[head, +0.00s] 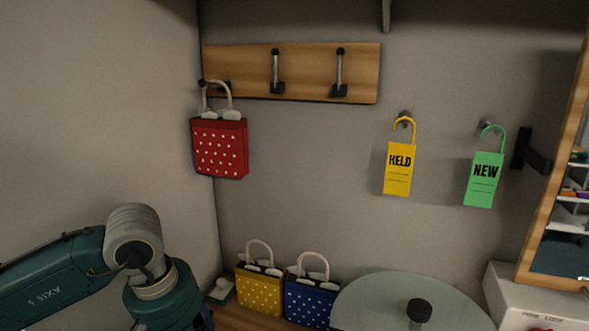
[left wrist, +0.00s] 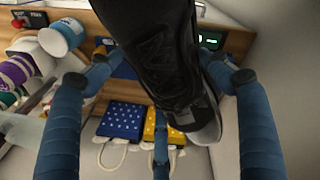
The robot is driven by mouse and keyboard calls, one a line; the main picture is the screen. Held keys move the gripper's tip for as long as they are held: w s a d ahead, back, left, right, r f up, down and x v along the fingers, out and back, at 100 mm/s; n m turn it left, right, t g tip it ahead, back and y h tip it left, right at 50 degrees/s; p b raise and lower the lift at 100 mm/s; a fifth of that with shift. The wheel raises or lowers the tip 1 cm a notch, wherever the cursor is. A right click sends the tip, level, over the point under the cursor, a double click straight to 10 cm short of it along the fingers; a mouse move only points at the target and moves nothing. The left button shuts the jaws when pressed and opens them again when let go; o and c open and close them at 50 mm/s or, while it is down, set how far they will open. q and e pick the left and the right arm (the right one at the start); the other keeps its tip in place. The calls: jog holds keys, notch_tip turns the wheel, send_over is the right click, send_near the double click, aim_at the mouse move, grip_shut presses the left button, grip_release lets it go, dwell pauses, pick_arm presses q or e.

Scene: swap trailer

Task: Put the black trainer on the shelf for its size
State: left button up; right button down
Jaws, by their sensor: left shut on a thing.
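The black trainer (left wrist: 165,65) fills the upper middle of the left wrist view, with a pale grey sole end at lower right. My left gripper (left wrist: 158,58) is shut on the trainer, its blue fingers on both sides of it. The trainer is held above a wooden surface where bags stand. In the head view my left arm comes in at lower left and its fingers and the trainer are below the picture. No size mark on the trainer is readable, and no size shelf shows directly. My right gripper is in neither view.
A red dotted bag (head: 219,148) hangs on the hook rail (head: 308,73). Yellow (head: 259,291) and blue (head: 309,300) bags stand below. A yellow HELD tag (head: 398,168) and green NEW tag (head: 483,180) hang right. A round glass top (head: 375,302) and wood-framed mirror (head: 550,200) are at right.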

pick_arm(q)
jog(key=s+m, duration=0.1)
jog(key=s, duration=0.1)
jog(key=s+m, duration=0.1)
jog(key=s, duration=0.1)
jog(key=s+a+m, duration=0.1)
jog(key=shift+s+r+m+g+b, duration=0.3)
jog(key=shift+s, duration=0.1)
jog(key=shift+w, duration=0.1)
